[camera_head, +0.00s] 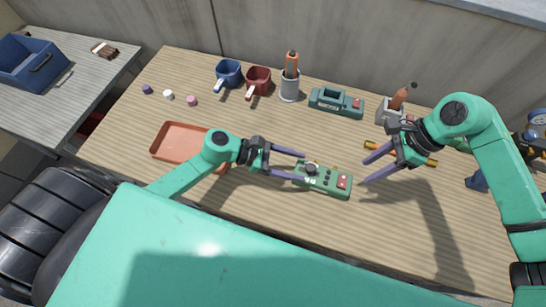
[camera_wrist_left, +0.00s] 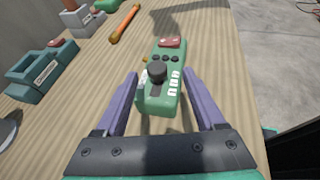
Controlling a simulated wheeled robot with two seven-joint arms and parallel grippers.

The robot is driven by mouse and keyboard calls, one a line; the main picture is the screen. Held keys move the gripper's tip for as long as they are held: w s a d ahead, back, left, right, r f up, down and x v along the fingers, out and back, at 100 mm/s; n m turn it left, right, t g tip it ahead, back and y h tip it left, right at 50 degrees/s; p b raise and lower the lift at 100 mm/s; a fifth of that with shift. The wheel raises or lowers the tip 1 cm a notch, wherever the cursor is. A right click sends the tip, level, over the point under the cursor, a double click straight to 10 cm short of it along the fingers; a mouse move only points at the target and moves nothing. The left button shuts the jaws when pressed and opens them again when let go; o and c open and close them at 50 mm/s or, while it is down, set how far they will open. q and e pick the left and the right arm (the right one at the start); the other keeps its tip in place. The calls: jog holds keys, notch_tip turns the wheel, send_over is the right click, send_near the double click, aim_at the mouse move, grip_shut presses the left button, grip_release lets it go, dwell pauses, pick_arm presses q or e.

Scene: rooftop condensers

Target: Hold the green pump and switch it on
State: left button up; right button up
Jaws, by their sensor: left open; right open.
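The green pump (camera_head: 326,180), a box with a black knob, small buttons and a red button at its far right end, lies on the wooden table. My left gripper (camera_head: 304,167) is open, its purple fingers at the pump's left end. In the left wrist view the pump (camera_wrist_left: 165,85) lies between the two spread fingers, with visible gaps on both sides; its red button (camera_wrist_left: 170,43) is at the far end. My right gripper (camera_head: 366,171) is open and empty, to the right of the pump, its fingertips pointing left towards the red button end.
A teal device with a handle (camera_head: 336,102) stands behind the pump. An orange tray (camera_head: 165,158) lies left, under my left arm. An orange rod (camera_head: 430,160) lies by my right gripper. Mugs (camera_head: 229,73) and a grey cup (camera_head: 289,86) stand at the back. The front table area is clear.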

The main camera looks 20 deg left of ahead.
aim_at(307, 168)
pick_arm(q)
jog(key=x, duration=0.4)
jog(key=shift+d, duration=0.2)
jog(key=shift+a, duration=0.1)
grip_shut()
dwell(1.0)
